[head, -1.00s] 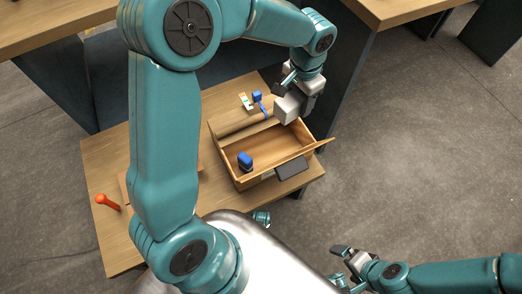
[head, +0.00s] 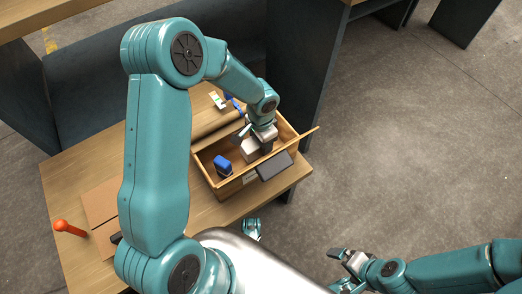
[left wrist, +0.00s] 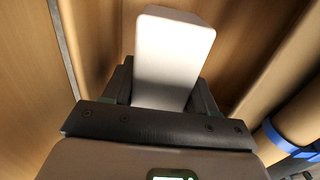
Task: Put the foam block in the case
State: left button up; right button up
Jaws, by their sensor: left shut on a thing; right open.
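The foam block (head: 251,152) is a pale grey-white block. My left gripper (head: 264,143) is shut on it and holds it within the outline of the case, towards its right half. In the left wrist view the foam block (left wrist: 172,60) stands out between the dark jaws, with wooden walls around it. The case (head: 228,188) is an open wooden box on the table. Whether the block touches the case floor is hard to tell. My right gripper (head: 340,268) is open and empty, off to the lower right, away from the case.
A blue-topped object (head: 222,164) stands inside the case, left of the block. A dark panel (head: 275,165) is at the case's front. A brown roll (head: 212,127) lies behind. An orange-red object (head: 68,228) and brown sheet (head: 100,203) are at left.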

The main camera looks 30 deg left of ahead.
pick_arm(q)
notch_tip(320, 180, down, 4)
jog(key=shift+f+b, duration=0.1)
jog(key=shift+b, duration=0.65)
jog(key=o, duration=1)
jog(key=shift+w+r, duration=0.1)
jog(key=shift+r, duration=0.2)
notch_tip(320, 180, up, 10)
jog(key=p, duration=0.4)
jog(key=shift+r, duration=0.1)
jog(key=shift+r+p, duration=0.35)
jog(key=shift+r, duration=0.35)
